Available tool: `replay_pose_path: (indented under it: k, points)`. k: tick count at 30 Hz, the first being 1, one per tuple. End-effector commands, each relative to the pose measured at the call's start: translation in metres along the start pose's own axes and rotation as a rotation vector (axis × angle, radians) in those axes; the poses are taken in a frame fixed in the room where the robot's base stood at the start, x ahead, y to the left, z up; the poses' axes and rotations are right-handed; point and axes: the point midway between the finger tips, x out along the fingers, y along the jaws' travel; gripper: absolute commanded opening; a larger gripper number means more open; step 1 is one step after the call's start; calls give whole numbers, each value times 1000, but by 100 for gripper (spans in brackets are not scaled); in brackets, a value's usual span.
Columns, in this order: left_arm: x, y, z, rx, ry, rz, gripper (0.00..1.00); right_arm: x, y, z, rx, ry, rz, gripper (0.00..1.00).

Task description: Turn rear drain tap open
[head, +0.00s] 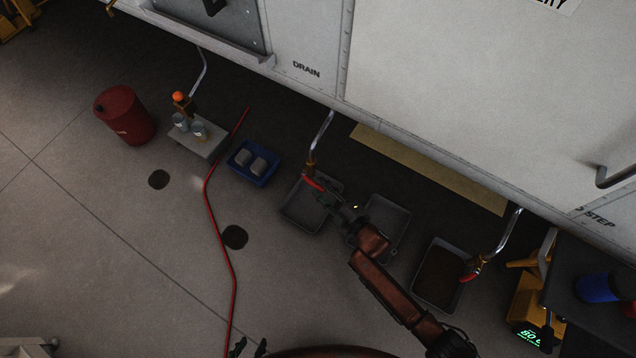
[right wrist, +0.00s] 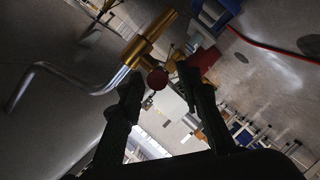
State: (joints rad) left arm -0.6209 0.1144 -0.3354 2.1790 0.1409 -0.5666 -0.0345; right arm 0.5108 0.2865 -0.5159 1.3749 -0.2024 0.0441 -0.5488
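A brass drain tap with a red lever (head: 313,183) hangs on a bent silver pipe below the word DRAIN, over a grey tray (head: 299,212). My right gripper (head: 338,205) reaches in beside this lever. In the right wrist view the brass tap (right wrist: 137,50) is close ahead, and the red lever end (right wrist: 157,79) shows between the open fingers; contact cannot be told. A second brass tap with a red lever (head: 470,272) hangs further right. Which tap is the rear one is not labelled. My left gripper (head: 250,347) shows only its dark, parted fingertips at the bottom edge.
An empty grey tray (head: 398,216) and a dark-filled tray (head: 421,292) stand to the right. A blue tray (head: 242,176), a red drum (head: 125,116) and a red hose (head: 226,250) are left. The white vehicle side (head: 430,70) overhangs the pipes.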

Motion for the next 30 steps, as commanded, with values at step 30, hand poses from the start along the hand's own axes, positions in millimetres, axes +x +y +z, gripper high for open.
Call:
replay_pose_path:
  k: [30]
  points:
    - [11,-8,7,21,52,-9,40,18,0,1,1,-2,-1,0]
